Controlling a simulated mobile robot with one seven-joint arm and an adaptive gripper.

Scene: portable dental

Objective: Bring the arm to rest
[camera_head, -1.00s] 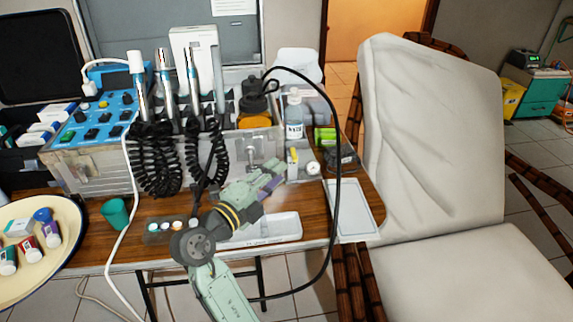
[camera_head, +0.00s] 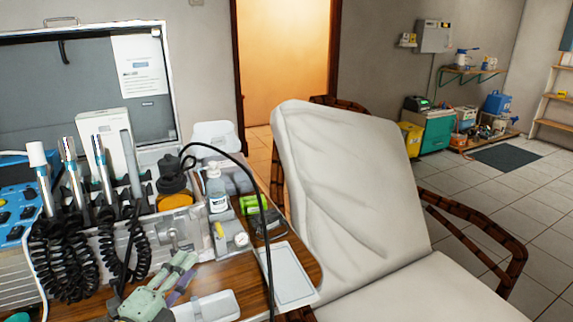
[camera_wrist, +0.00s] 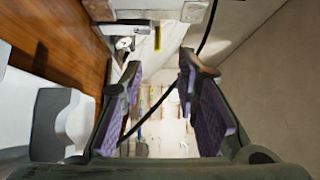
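My gripper (camera_head: 180,272) is pale green with purple finger pads. In the head view it is low at the left, over the front part of the wooden table (camera_head: 246,271), beside a white tray (camera_head: 212,306). In the wrist view my gripper (camera_wrist: 159,72) has its two fingers well apart with nothing held between them. A thin black cable (camera_wrist: 146,119) crosses the gap in that view; its distance from the fingers is hard to judge. Most of my arm is cut off by the bottom edge of the head view.
Dental handpieces with coiled black cords (camera_head: 62,258) stand at the left. A black hose (camera_head: 268,250) arches over the table. A pump bottle (camera_head: 216,190) and a pale rectangular tray (camera_head: 287,277) are near the right edge. A white reclining chair (camera_head: 345,190) stands right; open floor (camera_head: 500,190) lies beyond.

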